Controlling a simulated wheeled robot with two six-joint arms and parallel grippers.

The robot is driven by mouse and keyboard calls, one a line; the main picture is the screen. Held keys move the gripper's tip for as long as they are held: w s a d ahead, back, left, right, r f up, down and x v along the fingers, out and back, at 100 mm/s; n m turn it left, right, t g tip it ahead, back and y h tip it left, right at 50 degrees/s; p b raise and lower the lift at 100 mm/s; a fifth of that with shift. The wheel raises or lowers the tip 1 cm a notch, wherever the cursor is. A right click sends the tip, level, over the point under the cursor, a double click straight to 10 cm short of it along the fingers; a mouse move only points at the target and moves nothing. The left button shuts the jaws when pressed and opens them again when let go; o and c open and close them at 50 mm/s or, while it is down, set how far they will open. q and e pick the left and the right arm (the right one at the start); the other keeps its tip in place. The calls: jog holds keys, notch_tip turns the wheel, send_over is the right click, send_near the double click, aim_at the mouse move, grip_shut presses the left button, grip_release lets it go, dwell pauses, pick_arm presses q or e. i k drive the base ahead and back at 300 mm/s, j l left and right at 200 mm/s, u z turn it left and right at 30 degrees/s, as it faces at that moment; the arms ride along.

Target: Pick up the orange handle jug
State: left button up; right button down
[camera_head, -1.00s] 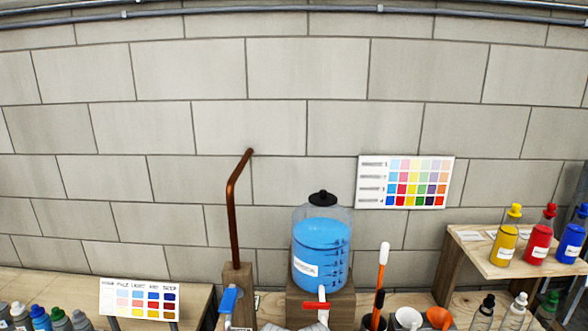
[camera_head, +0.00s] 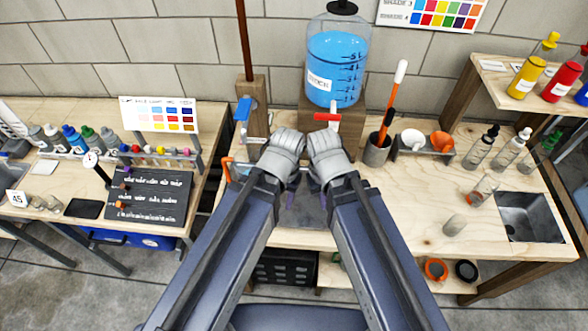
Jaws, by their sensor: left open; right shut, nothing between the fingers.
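An orange handle (camera_head: 226,168) shows on the workbench, just left of my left forearm. It seems to belong to a clear jug whose body is mostly hidden behind that arm. My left gripper (camera_head: 292,182) is open and my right gripper (camera_head: 320,190) is shut and empty. Both are close together above the middle of the bench, right of the orange handle, and neither touches it visibly. My wrists and forearms cover most of both grippers, so their fingers are hard to make out.
A blue-filled dispenser (camera_head: 337,68) with a red tap stands on a wooden block at the back. A brush cup (camera_head: 377,150), a white cup (camera_head: 412,138) and an orange cup (camera_head: 441,142) stand to its right. A sink (camera_head: 530,216) is at the far right. Clear bench lies around (camera_head: 410,200).

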aim_at(245, 157)
jog(key=z, duration=1.6)
jog(key=j+u, duration=0.25)
jog(key=u, duration=0.15)
jog(key=k+j+u, duration=0.1)
jog(key=j+u, duration=0.4)
jog(key=u, duration=0.25)
jog(key=j+u, duration=0.4)
jog(key=l+u, duration=0.15)
jog(key=l, duration=0.25)
jog(key=k+l+u, duration=0.1)
jog(key=l, duration=0.25)
jog(key=k+l+u, duration=0.15)
jog(key=l, duration=0.2)
jog(key=l+u, duration=0.15)
jog(key=l, duration=0.2)
jog(key=k+l+u, duration=0.1)
jog(key=l, duration=0.25)
jog(key=k, duration=0.1)
